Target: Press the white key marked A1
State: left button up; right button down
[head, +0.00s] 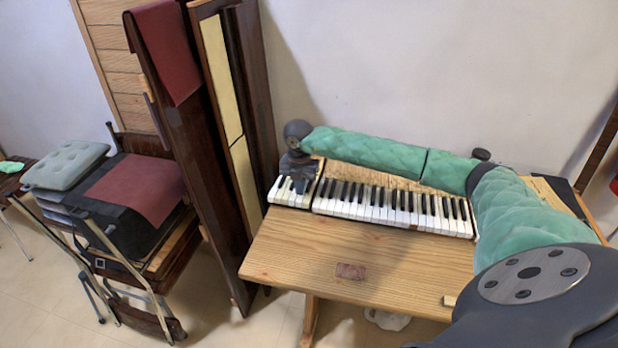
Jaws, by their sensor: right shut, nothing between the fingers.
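A piano keyboard (395,211) with white and black keys lies along the back of a wooden table. A short separate group of keys (285,194) sits at its left end. Any A1 marking is too small to read. My right arm, in a green padded cover, reaches from the right across the top of the keyboard. My right gripper (299,184) is shut and empty, pointing down over the left-end keys. It hides part of those keys, and I cannot tell whether it touches one. My left gripper is not in view.
The wooden table (330,250) has bare room in front of the keys. Tall dark wooden panels (185,150) lean just left of the table. Stacked chairs with cushions (120,190) stand farther left. A white wall is behind.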

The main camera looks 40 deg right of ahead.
jog(key=shift+f, duration=0.2)
jog(key=shift+f+b, duration=0.85)
jog(key=shift+f, duration=0.25)
notch_tip(320, 180, up, 9)
jog(key=p, duration=0.3)
dwell(0.6)
dwell(0.6)
